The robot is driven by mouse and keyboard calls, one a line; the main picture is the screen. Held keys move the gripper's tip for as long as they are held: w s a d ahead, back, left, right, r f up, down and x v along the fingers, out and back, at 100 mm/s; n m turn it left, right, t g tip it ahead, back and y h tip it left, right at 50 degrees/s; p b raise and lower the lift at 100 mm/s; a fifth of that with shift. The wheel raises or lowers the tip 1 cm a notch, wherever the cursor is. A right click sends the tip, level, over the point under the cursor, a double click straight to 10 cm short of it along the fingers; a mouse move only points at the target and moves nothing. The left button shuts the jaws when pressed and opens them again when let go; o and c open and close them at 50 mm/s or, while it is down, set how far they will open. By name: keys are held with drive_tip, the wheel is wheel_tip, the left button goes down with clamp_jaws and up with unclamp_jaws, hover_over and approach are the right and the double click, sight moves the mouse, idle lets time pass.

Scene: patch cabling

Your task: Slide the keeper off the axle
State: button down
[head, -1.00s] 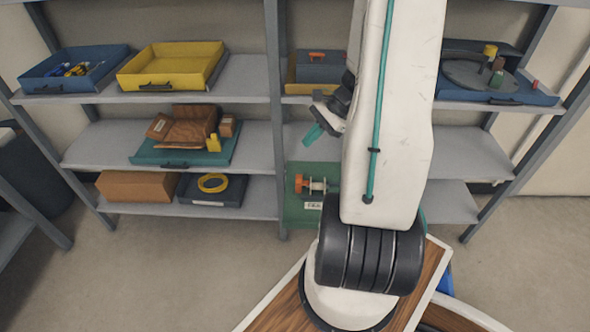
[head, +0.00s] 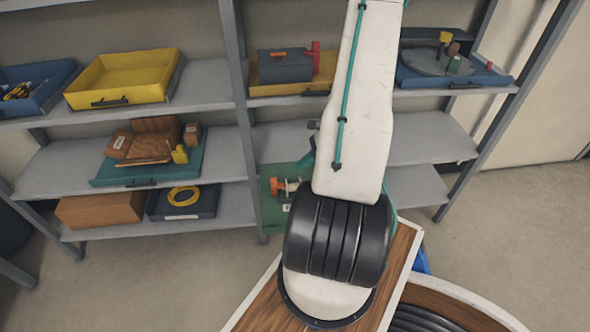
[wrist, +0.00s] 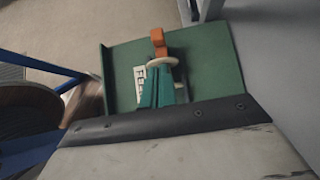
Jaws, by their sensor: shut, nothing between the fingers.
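The orange piece (head: 275,188), which looks like the keeper, is at the left end of the axle on a green panel (head: 270,218) at lower shelf height. A pale disc (head: 291,185) sits beside it. In the wrist view the orange piece (wrist: 158,42) stands just beyond the pale disc (wrist: 163,62), and the green panel (wrist: 205,65) lies behind. My gripper (wrist: 158,88) has teal fingers, shut and empty, pointing at the disc. Whether they touch it I cannot tell. The axle is mostly hidden by the disc and fingers. In the head view my arm hides most of the gripper.
A shelf upright (head: 240,120) stands left of the green panel. A white label (wrist: 140,82) lies left of the fingers. Above is a yellow tray with a grey box (head: 284,66); a blue tray (head: 480,76) is at right. A wooden-topped surface (head: 262,300) is in front.

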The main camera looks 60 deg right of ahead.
approach(278, 187)
drive_tip(key=x, duration=0.3)
drive_tip(key=w+x, duration=0.1)
drive_tip(key=x, duration=0.1)
drive_tip(key=shift+d, duration=0.2)
